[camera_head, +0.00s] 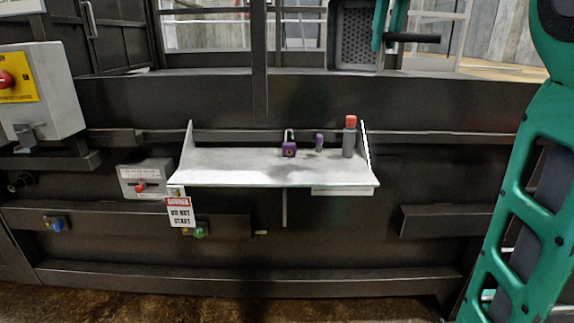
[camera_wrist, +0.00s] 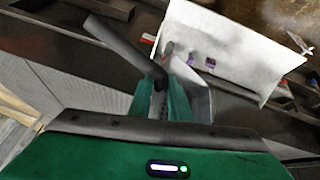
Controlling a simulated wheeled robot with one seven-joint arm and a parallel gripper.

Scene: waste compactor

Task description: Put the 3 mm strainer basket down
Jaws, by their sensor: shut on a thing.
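The strainer basket (camera_head: 354,40) is a grey perforated box with a dark bar handle (camera_head: 412,38). In the head view it hangs at the top, above and behind the shelf edge in the picture. My gripper (camera_head: 384,38), with green fingers, is shut on the basket's handle. In the wrist view my gripper (camera_wrist: 165,92) shows with the dark handle (camera_wrist: 118,45) sticking out to the upper left. The fingers hide much of the basket there; a grey part (camera_wrist: 203,102) shows to their right.
A white wall shelf (camera_head: 230,165) holds a purple padlock (camera_head: 289,150), a small purple item (camera_head: 319,141) and a red-capped can (camera_head: 349,138) at its right end. Its left half is clear. A danger tag (camera_head: 181,212) hangs below, beside a grey control box (camera_head: 146,180).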

